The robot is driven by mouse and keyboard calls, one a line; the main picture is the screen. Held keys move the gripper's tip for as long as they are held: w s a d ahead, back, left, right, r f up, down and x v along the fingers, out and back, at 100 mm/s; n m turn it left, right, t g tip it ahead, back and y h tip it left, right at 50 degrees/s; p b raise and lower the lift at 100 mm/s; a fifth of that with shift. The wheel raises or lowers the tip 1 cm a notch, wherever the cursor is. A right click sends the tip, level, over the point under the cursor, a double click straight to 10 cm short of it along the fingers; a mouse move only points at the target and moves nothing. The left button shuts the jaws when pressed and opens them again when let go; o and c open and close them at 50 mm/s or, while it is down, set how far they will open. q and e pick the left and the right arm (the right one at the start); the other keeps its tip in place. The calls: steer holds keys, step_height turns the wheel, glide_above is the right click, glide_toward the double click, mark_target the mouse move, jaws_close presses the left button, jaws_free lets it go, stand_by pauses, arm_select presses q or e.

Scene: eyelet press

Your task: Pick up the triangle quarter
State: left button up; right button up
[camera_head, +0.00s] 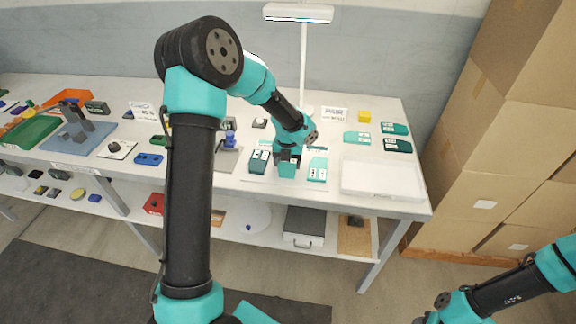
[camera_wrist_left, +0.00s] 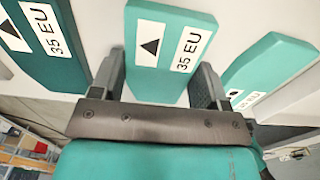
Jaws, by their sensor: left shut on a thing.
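My left gripper (camera_head: 288,158) points down at the front right of the table. It is shut on the teal triangle quarter (camera_wrist_left: 158,82), a flat piece with a white label showing a black triangle and "35 EU". In the left wrist view the quarter sits between the two fingers of the gripper (camera_wrist_left: 158,85). In the head view the gripper mostly hides it, and I cannot tell whether it is clear of the table. My right arm shows at the lower right corner, away from the table; its fingers do not show clearly (camera_head: 428,318).
A dark green labelled piece (camera_head: 258,162) lies close on the left and a lighter teal piece (camera_head: 317,170) close on the right. A white tray (camera_head: 382,180) lies farther right. A lamp post (camera_head: 303,70) stands at the back.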

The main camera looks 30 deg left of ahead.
arm_select(q)
steer(key=shift+c, duration=1.2)
steer(key=shift+r, duration=0.55)
step_height(320, 180, up, 3)
steer(key=shift+f, duration=0.1)
steer(key=s+d+r, duration=0.1)
steer(key=s+d, duration=0.7)
steer(key=s, duration=0.5)
steer(key=shift+s+d, duration=0.2)
steer(key=shift+s, duration=0.15)
